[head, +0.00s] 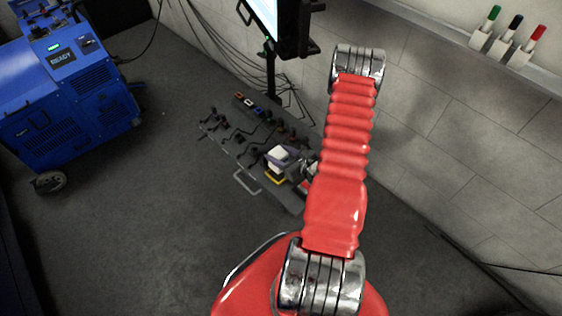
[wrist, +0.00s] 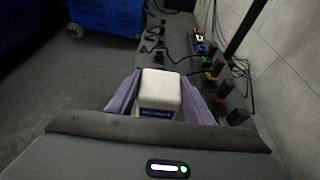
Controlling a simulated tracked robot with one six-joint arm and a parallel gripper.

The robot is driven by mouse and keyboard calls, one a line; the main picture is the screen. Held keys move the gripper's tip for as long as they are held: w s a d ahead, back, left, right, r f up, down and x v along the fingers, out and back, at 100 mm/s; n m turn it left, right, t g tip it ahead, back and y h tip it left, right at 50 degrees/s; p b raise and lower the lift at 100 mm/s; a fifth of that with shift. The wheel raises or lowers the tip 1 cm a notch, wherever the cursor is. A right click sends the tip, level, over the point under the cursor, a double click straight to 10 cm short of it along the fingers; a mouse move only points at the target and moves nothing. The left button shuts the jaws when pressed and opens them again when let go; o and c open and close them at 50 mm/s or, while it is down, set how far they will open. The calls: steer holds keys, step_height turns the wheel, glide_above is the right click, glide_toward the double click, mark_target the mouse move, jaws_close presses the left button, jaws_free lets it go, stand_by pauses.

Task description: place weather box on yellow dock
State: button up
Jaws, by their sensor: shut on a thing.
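The weather box (head: 278,154) is a small white box, with a blue label on its near face in the wrist view (wrist: 160,90). My gripper (head: 287,159) is shut on it, with a purple-grey finger pad on each side in the wrist view. The yellow dock (head: 274,180) shows as a yellow edge directly below the box in the head view. I cannot tell whether the box touches the dock or hangs just above it. The rest of the dock is hidden by the box and gripper, and no dock shows in the wrist view.
The dock is on a long dark bench (head: 223,138) with several cables, plugs and coloured connectors (head: 249,102). A handle (head: 246,182) sticks out at its front. A monitor (head: 277,25) stands behind, against a tiled wall. A blue machine (head: 65,95) stands left; floor between is clear.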

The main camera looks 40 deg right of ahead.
steer(key=shift+f, duration=0.65)
steer(key=shift+f, duration=2.1)
steer(key=o, duration=1.3)
steer(key=shift+f, duration=0.1)
steer(key=shift+c, duration=0.2)
steer(key=v, duration=1.2)
